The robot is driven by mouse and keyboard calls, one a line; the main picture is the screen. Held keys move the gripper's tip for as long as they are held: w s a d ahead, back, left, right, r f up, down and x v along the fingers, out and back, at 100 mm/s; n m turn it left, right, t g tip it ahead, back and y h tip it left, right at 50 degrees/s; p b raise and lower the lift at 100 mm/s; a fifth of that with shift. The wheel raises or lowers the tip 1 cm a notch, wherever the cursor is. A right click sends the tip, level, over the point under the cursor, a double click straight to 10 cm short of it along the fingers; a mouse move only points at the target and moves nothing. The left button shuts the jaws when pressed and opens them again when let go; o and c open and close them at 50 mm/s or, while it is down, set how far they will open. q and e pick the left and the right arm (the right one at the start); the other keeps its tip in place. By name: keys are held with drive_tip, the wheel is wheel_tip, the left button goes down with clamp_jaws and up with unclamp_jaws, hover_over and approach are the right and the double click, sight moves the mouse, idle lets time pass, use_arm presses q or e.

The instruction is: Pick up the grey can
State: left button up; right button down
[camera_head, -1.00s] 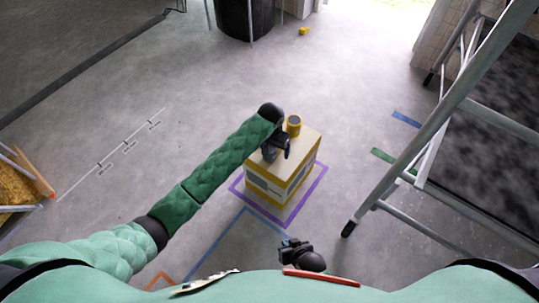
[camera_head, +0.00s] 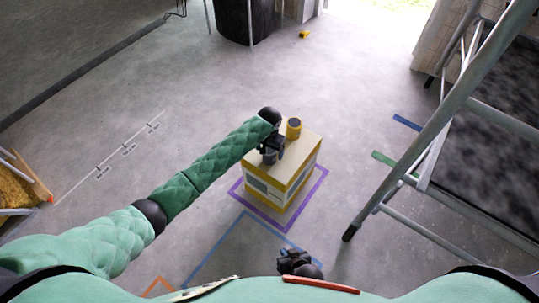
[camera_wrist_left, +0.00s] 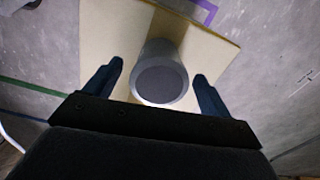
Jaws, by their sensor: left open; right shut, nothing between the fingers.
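A short can with a dark round top (camera_head: 294,127) stands on the pale top of a box (camera_head: 310,142). Its side looks yellowish in the head view. In the left wrist view the can (camera_wrist_left: 162,75) looks grey and lies between the two fingers, with a gap on each side. My left gripper (camera_head: 275,150) is open over the box top, just left of the can in the head view. My right gripper (camera_head: 297,262) is shut and empty, low in the head view near my body.
The box stands on the floor inside a purple taped outline (camera_head: 313,194). A metal ladder-like frame (camera_head: 420,140) stands at the right. A black bin (camera_head: 243,22) is at the back.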

use_arm(q)
drive_tip(key=shift+f, duration=0.8)
drive_tip(key=c, duration=1.2)
drive_tip(key=shift+r, duration=0.15)
